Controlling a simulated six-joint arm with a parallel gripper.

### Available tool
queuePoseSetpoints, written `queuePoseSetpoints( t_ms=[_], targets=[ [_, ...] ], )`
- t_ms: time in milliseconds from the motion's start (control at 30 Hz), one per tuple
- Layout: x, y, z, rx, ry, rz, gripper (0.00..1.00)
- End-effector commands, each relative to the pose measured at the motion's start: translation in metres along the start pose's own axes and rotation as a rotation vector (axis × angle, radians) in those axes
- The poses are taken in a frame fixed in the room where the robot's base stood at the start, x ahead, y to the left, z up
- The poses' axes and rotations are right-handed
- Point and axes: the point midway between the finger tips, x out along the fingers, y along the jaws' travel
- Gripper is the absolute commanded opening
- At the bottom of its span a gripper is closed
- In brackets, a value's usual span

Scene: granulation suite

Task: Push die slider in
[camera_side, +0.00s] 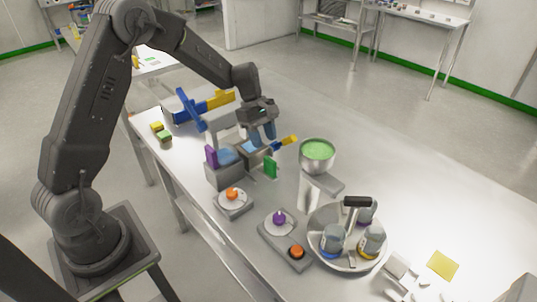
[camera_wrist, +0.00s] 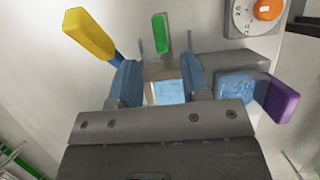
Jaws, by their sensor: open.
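A grey press-like machine (camera_side: 222,174) stands on the table below my gripper, with light blue faces on top. It carries a purple tab (camera_side: 211,156), a green tab (camera_side: 271,167) and a yellow-ended blue handle (camera_side: 290,140); none is labelled, so I cannot tell which is the die slider. My gripper (camera_side: 263,133) is open, pointing down over the machine. In the wrist view its blue fingers (camera_wrist: 160,84) straddle a light blue face (camera_wrist: 168,92), with no contact clear. There the green tab (camera_wrist: 160,33) is beyond the fingers, the yellow handle (camera_wrist: 90,35) left, the purple tab (camera_wrist: 281,99) right.
A blue and yellow lever assembly (camera_side: 190,108) stands behind the machine. An orange knob (camera_side: 232,194), a purple knob (camera_side: 279,217) and an orange button (camera_side: 297,251) are in front. A green-filled bowl (camera_side: 317,150) and a round tray (camera_side: 318,258) with bottles stand right.

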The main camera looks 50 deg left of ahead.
Motion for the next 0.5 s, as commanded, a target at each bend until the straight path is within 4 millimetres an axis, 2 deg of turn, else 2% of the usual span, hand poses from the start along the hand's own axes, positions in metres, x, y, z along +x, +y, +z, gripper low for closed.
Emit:
queuePoseSetpoints(
  t_ms=[33,200,500],
  targets=[
    [0.012,-0.001,0.0,0.0,-0.002,-0.004,0.43],
    [0.039,0.0,0.0,0.0,-0.001,-0.002,0.43],
    [0.057,0.0,0.0,0.002,0.0,0.0,0.43]
  ],
)
